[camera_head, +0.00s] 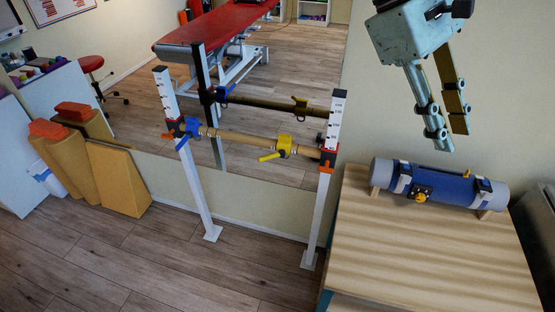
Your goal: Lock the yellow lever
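The yellow lever (271,156) sticks out to the left from a yellow clamp (284,143) on the wooden bar (237,138). It points left and slightly down, nearly along the bar. The bar spans two white posts with number scales. My gripper (450,140) hangs at the upper right, fingers pointing down, above the blue roll and well away from the lever. Its two fingers run side by side with a gap between them and hold nothing visible. I cannot tell from this view whether the lever is locked.
A wooden table (425,245) at the right bears a blue roll (438,185) with a yellow knob (421,198). A blue lever (190,128) sits at the bar's left end. A wall mirror (270,75) behind reflects the bar. Yellow foam wedges (118,180) stand left. The front floor is clear.

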